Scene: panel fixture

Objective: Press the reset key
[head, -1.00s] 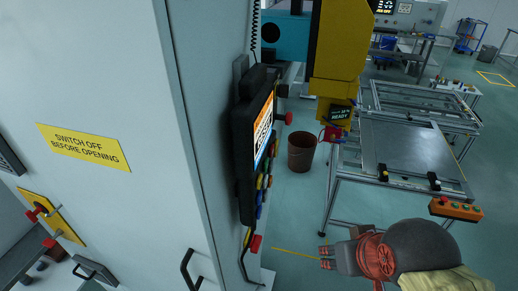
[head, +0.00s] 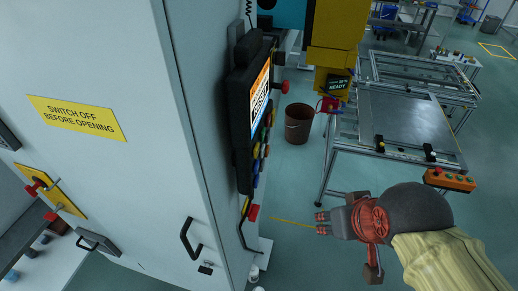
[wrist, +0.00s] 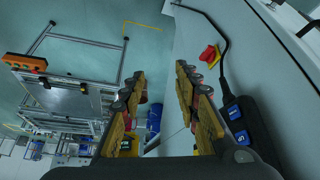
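A black panel unit (head: 240,115) with a lit orange and white screen (head: 260,98) is mounted on the side of the grey cabinet. Coloured keys run down its lower edge, among them a yellow key (head: 264,151) and a blue key (head: 258,166). I cannot tell which is the reset key. My gripper (head: 321,223) is right of the panel and lower in the picture, apart from it. In the wrist view my gripper (wrist: 162,75) has its fingers spread with nothing between them.
A red knob (wrist: 209,54) on a yellow plate and a black cabinet handle (head: 187,238) are nearby. A metal frame table (head: 410,125) with an orange button box (head: 450,180) stands at the right. A brown bucket (head: 298,124) is on the floor.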

